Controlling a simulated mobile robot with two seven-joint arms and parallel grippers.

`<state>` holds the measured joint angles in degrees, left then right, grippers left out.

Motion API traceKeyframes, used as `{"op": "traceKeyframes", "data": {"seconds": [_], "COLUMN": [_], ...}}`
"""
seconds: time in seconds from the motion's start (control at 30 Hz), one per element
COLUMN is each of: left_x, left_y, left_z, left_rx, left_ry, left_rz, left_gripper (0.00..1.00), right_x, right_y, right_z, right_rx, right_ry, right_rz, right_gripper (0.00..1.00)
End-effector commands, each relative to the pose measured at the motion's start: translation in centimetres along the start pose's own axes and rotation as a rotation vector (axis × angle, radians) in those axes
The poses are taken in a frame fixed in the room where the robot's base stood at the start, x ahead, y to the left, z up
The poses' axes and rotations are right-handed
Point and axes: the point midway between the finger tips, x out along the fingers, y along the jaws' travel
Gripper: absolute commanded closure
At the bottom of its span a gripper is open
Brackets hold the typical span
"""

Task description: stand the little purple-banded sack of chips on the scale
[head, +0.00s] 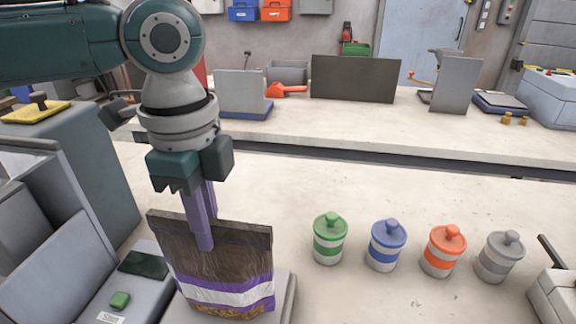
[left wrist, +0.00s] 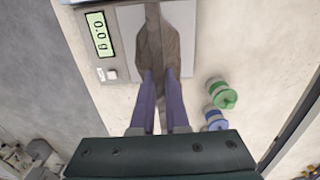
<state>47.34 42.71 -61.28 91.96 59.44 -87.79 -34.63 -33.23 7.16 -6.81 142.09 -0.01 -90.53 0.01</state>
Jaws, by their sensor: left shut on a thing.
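The sack (head: 225,288) is brown with a purple and white band near its bottom, where chips show. My left gripper (head: 203,245) is shut on its upper part, with one purple finger across its front. The sack hangs roughly upright over the scale (head: 288,296), which is mostly hidden behind it. In the left wrist view the sack (left wrist: 158,48) is between the fingertips (left wrist: 160,78), above the scale's plate (left wrist: 188,38). The scale's display (left wrist: 100,35) reads 0.0 g. Whether the sack's base touches the plate is hidden. My right gripper is not in view.
Green (head: 329,240), blue (head: 387,246), orange (head: 442,252) and grey (head: 498,258) lidded canisters stand in a row right of the scale. A grey device (head: 556,295) is at the right edge. The bench between is clear.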

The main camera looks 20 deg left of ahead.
Motion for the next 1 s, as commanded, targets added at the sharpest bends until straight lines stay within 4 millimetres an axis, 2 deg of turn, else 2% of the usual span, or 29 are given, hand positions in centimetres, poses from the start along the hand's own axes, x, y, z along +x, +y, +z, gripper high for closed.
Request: {"op": "traceKeyframes", "data": {"seconds": [0.27,0.63,0.67,0.7,0.97,1.0], "left_x": [-0.1,0.9,0.9,0.9,0.9,0.9], "left_y": [0.0,0.0,0.0,0.0,0.0,0.0], "left_z": [0.0,0.0,0.0,0.0,0.0,0.0], "left_rx": [0.000,-0.001,-0.001,-0.001,-0.001,0.000], "left_ry": [0.001,0.001,0.001,0.001,0.001,0.001], "left_rz": [-0.001,0.000,0.000,0.000,0.000,0.000], "left_gripper": [1.00,1.00,0.86,0.82,0.53,0.52], "right_x": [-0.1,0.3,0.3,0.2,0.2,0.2], "right_y": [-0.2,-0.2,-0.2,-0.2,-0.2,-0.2], "right_z": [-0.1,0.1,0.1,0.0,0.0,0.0], "right_rx": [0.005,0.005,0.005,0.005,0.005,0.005], "right_ry": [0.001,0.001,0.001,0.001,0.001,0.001], "right_rz": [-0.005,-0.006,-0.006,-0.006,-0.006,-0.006], "right_gripper": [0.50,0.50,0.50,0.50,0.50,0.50]}}
